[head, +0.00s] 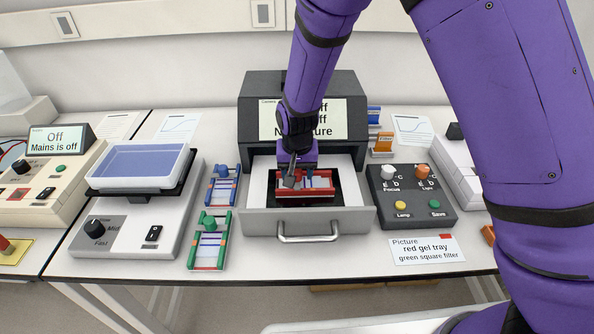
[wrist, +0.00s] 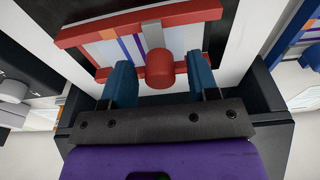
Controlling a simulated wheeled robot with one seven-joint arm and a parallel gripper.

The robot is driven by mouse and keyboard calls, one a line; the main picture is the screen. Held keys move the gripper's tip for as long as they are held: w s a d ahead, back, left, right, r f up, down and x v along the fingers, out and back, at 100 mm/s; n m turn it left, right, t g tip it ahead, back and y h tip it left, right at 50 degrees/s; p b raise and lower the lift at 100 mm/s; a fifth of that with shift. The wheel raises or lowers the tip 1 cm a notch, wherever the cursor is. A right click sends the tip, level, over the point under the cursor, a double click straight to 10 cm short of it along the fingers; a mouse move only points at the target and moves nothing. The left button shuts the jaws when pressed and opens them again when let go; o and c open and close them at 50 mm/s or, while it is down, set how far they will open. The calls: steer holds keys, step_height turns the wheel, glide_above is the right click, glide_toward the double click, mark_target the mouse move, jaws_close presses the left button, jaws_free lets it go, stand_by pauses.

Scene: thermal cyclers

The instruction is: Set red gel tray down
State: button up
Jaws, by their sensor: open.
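The red gel tray (head: 303,197) lies in the open drawer (head: 258,222) of the dark imaging box, on the drawer's dark inset. In the wrist view the red tray (wrist: 210,12) shows its red end bars, a pale gel with coloured bands and a round red knob (wrist: 160,69). My gripper (head: 303,180) is over the tray. In the wrist view its two blue fingers (wrist: 160,85) stand apart on either side of the knob, with gaps between them and it. The tray's underside is hidden.
A blue tray (head: 222,190) and a green tray (head: 210,245) lie left of the drawer. A control box (head: 412,197) and a card (head: 427,250) reading "red gel tray, green square filter" are on the right. A blue-basin shaker (head: 137,165) stands further left.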

mark_target(297, 183)
step_height(297, 183, up, 12)
steer(key=s, duration=0.1)
steer(key=shift+s, duration=0.2)
steer(key=shift+r, duration=0.1)
